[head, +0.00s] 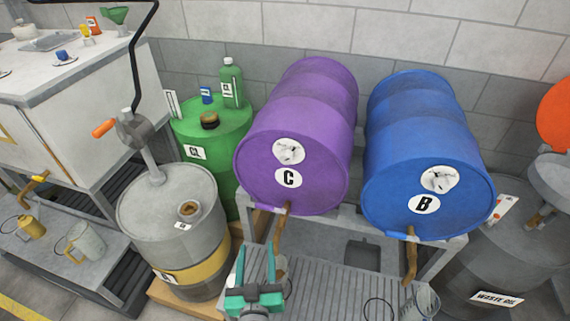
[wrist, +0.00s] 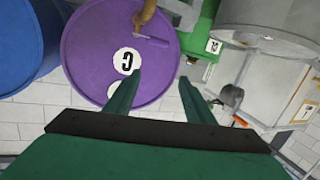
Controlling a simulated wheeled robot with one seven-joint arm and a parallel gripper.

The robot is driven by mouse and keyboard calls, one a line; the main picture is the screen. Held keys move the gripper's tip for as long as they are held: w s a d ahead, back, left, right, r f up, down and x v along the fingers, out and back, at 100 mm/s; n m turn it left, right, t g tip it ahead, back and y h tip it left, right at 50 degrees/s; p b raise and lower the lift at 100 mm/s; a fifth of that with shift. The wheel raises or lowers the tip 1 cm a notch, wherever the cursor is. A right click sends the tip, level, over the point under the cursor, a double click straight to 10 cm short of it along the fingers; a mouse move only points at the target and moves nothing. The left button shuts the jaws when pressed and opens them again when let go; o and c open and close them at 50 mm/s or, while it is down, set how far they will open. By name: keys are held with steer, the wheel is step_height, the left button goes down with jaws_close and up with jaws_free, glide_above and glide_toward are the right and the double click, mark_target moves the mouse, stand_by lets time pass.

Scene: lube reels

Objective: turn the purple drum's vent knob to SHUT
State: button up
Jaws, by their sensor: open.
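The purple drum (head: 325,110) lies on its side on a grey rack, its end face towards me. Its face bears a white C label (head: 289,178) and, above it, a white round vent dial with a pale knob (head: 289,151). The knob's setting is too small to read. My gripper (head: 257,262) is open and empty, below and in front of the drum. In the wrist view the purple drum (wrist: 85,62) appears upside down beyond my open gripper (wrist: 160,77). The dial (wrist: 116,90) is partly hidden by the left finger.
A brown tap (head: 279,228) hangs under the purple drum, near my gripper. The blue drum B (head: 420,120) lies to the right. A green drum (head: 215,140) and a grey drum with a pump (head: 165,215) stand left. A jug (head: 418,300) stands at lower right.

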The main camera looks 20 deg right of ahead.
mark_target(285, 161)
steer(key=w+d+r+m+g+h, duration=0.1)
steer(key=w+d+r+m+h, duration=0.25)
steer(key=r, duration=0.35)
steer(key=w+d+r+m+h, duration=0.2)
steer(key=w+d+r, duration=0.25)
steer(key=r, duration=0.25)
steer(key=shift+n, duration=0.25)
steer(key=x, duration=1)
steer(key=shift+w+a+f, duration=0.1)
steer(key=shift+w+f, duration=0.25)
steer(key=shift+w, duration=0.1)
steer(key=c, duration=1.1)
